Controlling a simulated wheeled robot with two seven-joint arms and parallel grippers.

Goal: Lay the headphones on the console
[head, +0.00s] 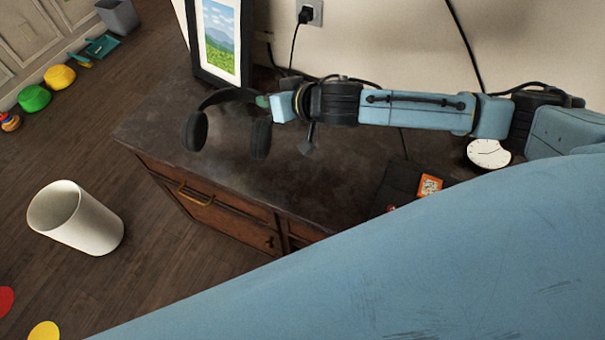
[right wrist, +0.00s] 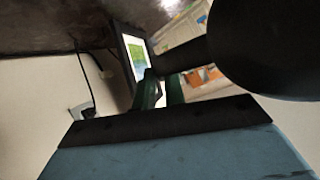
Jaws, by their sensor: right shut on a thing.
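The black headphones (head: 261,137) hang in my right gripper (head: 264,101) above the left part of the console's dark top, with both ear cups pointing down. The gripper is shut on the headband. I cannot tell whether the ear cups touch the top. In the right wrist view the headphones (right wrist: 265,45) appear large and dark at the upper right, beside the gripper fingers (right wrist: 160,88). The console (head: 330,185) is a dark-topped wooden cabinet with drawers against the wall. My left gripper does not show.
A framed landscape picture (head: 220,42) stands at the back left of the console. A black box-like item (head: 400,180) with an orange cartridge (head: 430,184) and a white clock (head: 488,153) are at the right. A white bin (head: 75,217) is on the floor. The console's front middle is bare.

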